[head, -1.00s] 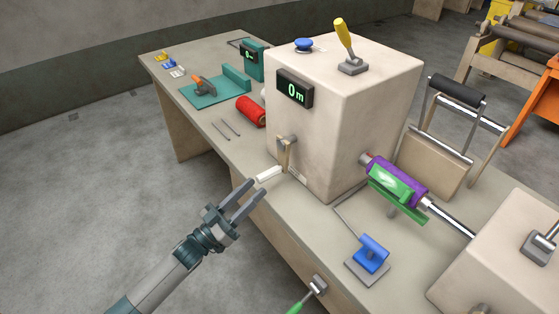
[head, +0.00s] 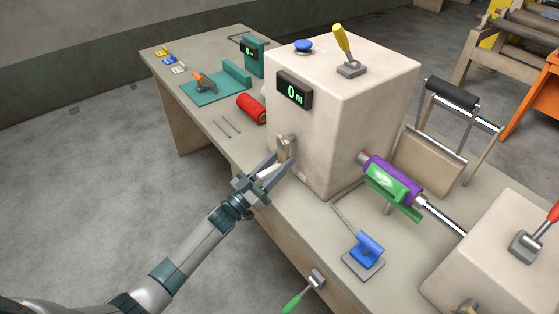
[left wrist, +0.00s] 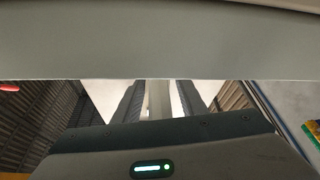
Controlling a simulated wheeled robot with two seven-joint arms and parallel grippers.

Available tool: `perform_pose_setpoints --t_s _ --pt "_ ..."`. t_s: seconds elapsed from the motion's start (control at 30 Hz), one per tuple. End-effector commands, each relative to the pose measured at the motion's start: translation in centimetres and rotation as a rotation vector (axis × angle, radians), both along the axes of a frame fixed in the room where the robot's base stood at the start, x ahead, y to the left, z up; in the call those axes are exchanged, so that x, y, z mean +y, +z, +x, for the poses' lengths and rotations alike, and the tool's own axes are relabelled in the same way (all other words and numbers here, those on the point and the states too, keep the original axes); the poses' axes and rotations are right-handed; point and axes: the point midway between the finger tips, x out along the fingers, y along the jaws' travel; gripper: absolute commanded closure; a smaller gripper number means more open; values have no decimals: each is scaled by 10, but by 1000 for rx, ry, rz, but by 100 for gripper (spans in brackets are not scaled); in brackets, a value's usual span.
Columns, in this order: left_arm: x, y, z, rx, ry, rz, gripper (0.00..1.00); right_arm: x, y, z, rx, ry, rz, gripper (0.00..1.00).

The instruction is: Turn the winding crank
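The winding crank (head: 287,145) sits on the front-left face of a large beige box (head: 340,125). Its pale handle (head: 266,171) sticks out toward my left arm. My left gripper (head: 280,163) is open, with a finger on either side of the handle. In the left wrist view, the handle (left wrist: 158,100) shows as a pale upright bar between the two dark fingers (left wrist: 160,102). Whether either finger touches it I cannot tell. The box's display (head: 295,90) reads 0 m. My right gripper is not in view.
A purple roller with a green plate (head: 385,186) joins the box to a second beige box (head: 500,260). A blue pedal-like piece (head: 368,248) and a green-handled lever (head: 292,303) are near the front edge. A red spool (head: 251,109) lies left of the box.

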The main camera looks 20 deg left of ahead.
Motion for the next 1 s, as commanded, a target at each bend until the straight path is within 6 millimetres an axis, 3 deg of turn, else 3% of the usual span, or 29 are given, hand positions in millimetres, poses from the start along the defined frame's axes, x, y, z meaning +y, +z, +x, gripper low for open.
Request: perform_pose_setpoints --t_s 0.17,0.3,0.33,1.0 --pt "0 0 0 0 0 0 62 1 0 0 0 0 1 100" --pt "0 0 0 0 1 0 96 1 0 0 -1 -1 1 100" --pt "0 0 0 0 1 0 100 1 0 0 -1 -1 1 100" --pt "5 2 3 -3 8 2 100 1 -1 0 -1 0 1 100"
